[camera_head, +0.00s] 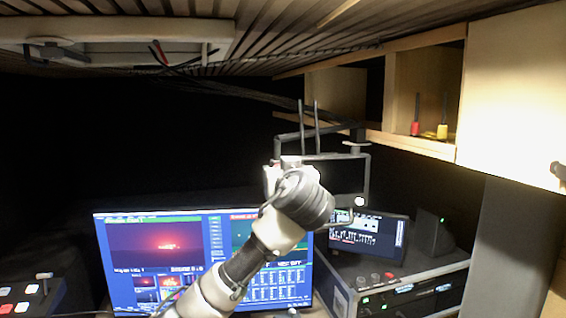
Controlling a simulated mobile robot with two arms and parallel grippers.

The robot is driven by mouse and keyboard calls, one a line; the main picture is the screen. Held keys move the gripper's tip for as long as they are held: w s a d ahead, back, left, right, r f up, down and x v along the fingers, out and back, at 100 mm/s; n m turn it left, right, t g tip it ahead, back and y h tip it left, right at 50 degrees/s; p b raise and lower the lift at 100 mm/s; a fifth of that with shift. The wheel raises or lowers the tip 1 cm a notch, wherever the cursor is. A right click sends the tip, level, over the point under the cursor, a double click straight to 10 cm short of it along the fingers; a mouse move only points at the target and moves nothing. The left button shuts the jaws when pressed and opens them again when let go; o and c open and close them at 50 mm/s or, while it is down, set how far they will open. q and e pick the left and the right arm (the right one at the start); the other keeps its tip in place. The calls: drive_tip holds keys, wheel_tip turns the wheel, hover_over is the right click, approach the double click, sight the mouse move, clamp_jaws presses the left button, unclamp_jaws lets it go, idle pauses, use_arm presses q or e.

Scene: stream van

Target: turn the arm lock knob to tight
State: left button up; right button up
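A black jointed arm frame (366,178) hangs in the middle of the head view, in front of the dark back wall. A dark capped joint (357,143) stands at its upper right, and a small pale round spot (360,201) shows low on its right side. I cannot tell which of these, if either, is the arm lock knob, or how it is turned. My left arm rises from the bottom, and its thick wrist covers the frame's left part. My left gripper (284,163) is mostly hidden beyond the wrist, so its fingers cannot be read. My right gripper is out of view.
A large lit monitor (160,255) stands behind my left arm. A smaller screen (368,238) and a rack unit (410,290) with knobs are at the lower right. A wooden shelf (400,140) holds a red and a yellow item. A slatted ceiling with cables is above.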

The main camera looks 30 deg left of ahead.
use_arm(q)
drive_tip(key=shift+w+a+r, duration=0.1)
drive_tip(key=shift+w+a, duration=0.15)
drive_tip(key=shift+s+r, duration=0.2)
drive_tip(key=shift+s, duration=0.4)
drive_tip(key=shift+w+f, duration=0.15)
drive_tip(key=shift+w, duration=0.2)
drive_tip(key=c, duration=0.5)
drive_tip(key=shift+a, duration=0.1)
drive_tip(key=c, duration=0.4)
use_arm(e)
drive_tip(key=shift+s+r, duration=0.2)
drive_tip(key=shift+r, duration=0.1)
